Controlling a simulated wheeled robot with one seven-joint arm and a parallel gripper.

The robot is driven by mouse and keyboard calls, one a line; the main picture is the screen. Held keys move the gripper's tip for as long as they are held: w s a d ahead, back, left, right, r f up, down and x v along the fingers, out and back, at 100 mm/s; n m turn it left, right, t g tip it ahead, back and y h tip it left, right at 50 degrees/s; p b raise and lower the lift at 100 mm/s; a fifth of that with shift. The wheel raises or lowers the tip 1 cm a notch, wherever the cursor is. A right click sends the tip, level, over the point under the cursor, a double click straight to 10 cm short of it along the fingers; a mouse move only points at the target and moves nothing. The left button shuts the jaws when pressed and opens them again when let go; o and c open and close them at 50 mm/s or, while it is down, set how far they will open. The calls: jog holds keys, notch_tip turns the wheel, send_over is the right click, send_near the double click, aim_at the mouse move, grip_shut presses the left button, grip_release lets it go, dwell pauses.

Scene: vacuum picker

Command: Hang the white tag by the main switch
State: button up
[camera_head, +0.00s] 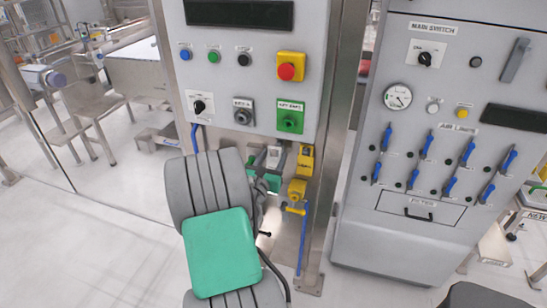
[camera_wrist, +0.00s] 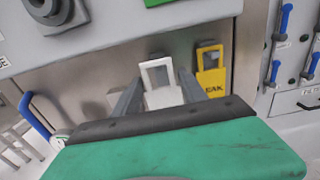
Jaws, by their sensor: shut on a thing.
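The white tag (camera_wrist: 164,98) has a window-like opening at its top and stands upright between the two dark fingers of my gripper (camera_wrist: 160,88) in the wrist view. My gripper is shut on its lower part. In the head view my gripper (camera_head: 266,164) and the white tag (camera_head: 274,157) are below the left control box, in front of the steel panel. I cannot tell whether the tag touches the panel. The main switch (camera_head: 425,58) is a black knob on a white plate, under its label at the upper part of the right grey cabinet, well away from my gripper.
A yellow tag (camera_head: 306,158) hangs right of the white one; it also shows in the wrist view (camera_wrist: 211,80). Below it are a yellow lock-like piece (camera_head: 297,190) and a blue strip. The control box (camera_head: 250,70) overhangs above. Blue-handled valves (camera_head: 426,146) project from the right cabinet.

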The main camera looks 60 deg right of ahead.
jog(key=shift+s+a+r, duration=0.15)
jog(key=shift+s+a, duration=0.05)
jog(key=shift+a, duration=1.05)
jog(key=shift+s+a+r, duration=0.1)
jog(key=shift+s+a, duration=0.1)
jog(key=shift+a, duration=1)
